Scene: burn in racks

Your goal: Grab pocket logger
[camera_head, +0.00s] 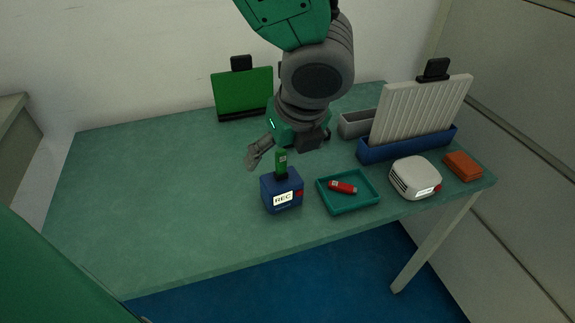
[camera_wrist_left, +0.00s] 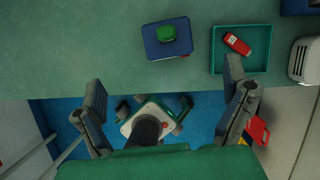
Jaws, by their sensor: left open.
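A small green stick (camera_head: 281,161) stands upright in the top of a blue box (camera_head: 283,194) marked REC. In the left wrist view the green stick (camera_wrist_left: 166,34) shows from above on the blue box (camera_wrist_left: 180,48). A red stick (camera_head: 342,187) lies flat in a teal tray (camera_head: 346,207); it also shows in the left wrist view (camera_wrist_left: 238,44). I cannot tell from looks which one is the pocket logger. My left gripper (camera_head: 284,150) is open and empty, above and behind the blue box. Its spread fingers (camera_wrist_left: 166,100) show in the left wrist view. My right gripper is not in view.
A white rounded device (camera_head: 415,179) and an orange block (camera_head: 463,166) sit right of the tray. A ribbed panel (camera_head: 422,108) stands in a blue holder (camera_head: 408,146) behind. A green panel (camera_head: 243,93) stands at the back. The table's left part (camera_head: 130,200) is clear.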

